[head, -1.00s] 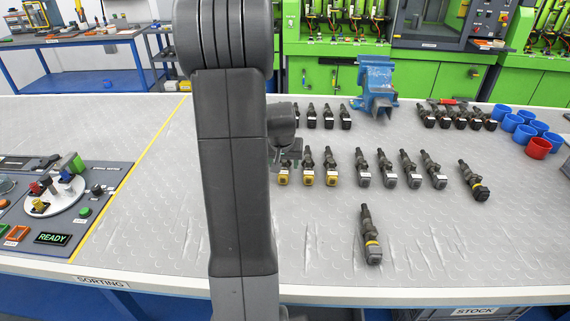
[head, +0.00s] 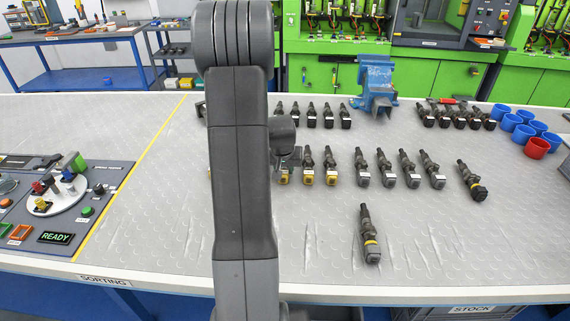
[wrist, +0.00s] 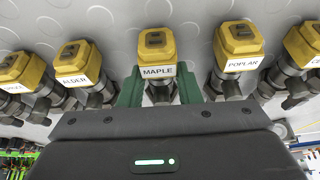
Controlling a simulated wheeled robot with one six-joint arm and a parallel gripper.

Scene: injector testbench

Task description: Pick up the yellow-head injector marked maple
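The maple injector (wrist: 157,48) has a yellow head and a white MAPLE label, and it sits in the middle of the wrist view. The green fingers of my gripper (wrist: 161,90) stand on either side of its dark body, apart from each other, with narrow gaps showing. In the head view my arm hides most of my gripper. A yellow-head injector (head: 283,180) shows beside the arm, partly covered, its label unreadable there; from the row order it seems to be maple.
Grey-head injectors (head: 385,180) continue the row to the right. A blue vise (head: 377,85) is behind. The front right table is mostly clear.

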